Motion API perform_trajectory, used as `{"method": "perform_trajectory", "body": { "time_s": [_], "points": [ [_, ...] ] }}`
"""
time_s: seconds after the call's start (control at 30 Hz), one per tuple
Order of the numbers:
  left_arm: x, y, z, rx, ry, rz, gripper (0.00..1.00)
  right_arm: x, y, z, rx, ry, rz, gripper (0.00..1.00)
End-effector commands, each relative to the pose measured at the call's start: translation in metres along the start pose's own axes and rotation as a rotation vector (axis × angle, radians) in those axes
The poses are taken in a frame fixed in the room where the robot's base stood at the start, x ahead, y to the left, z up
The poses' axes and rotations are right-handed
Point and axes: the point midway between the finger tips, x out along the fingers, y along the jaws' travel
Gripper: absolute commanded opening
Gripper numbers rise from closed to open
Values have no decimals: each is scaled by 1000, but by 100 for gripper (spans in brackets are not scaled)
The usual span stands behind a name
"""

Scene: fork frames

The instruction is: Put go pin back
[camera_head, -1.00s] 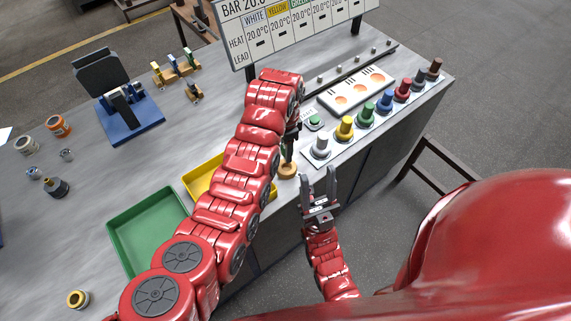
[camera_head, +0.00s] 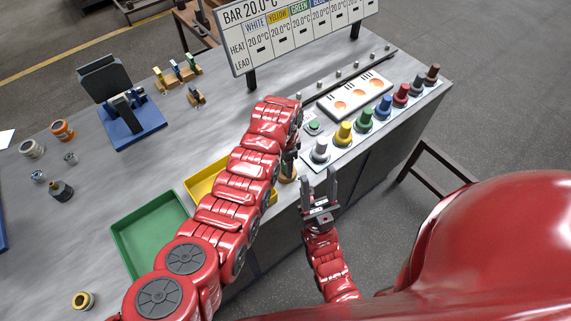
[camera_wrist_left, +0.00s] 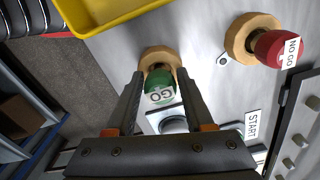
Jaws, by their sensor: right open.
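The green go pin (camera_wrist_left: 160,86), labelled GO, stands at a round wooden base (camera_wrist_left: 158,56) in the left wrist view. The two fingers of my left gripper (camera_wrist_left: 161,74) lie on either side of it; whether they press on it is unclear. In the head view the wooden base (camera_head: 288,178) shows under my left gripper (camera_head: 291,155), largely hidden by my arm. A red NO GO pin (camera_wrist_left: 276,50) stands at another wooden base (camera_wrist_left: 240,33). My right gripper (camera_head: 319,190) is open and empty, off the bench's front edge.
A yellow tray (camera_head: 203,181) and a green tray (camera_head: 152,229) lie left of the pin. A white START plate (camera_wrist_left: 252,124) is close by. Several coloured knobs (camera_head: 344,133) line the bench's right edge. A sign board (camera_head: 290,30) stands behind.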

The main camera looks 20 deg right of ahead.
Motion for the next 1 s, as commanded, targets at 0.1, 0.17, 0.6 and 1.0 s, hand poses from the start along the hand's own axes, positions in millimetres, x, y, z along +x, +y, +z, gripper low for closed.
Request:
{"method": "perform_trajectory", "body": {
  "time_s": [0.1,0.17,0.6,1.0],
  "points": [
    [0,0,0,0,0,0,75,0,0,0,0,0,0,50],
    [-1,0,0,0,0,0,75,0,0,0,0,0,0,50],
    [-15,-2,-2,0,4,-5,75,-3,0,0,0,0,0,50],
    [-106,-1,1,-2,1,0,75,1,0,0,0,1,0,50]
  ]
}}
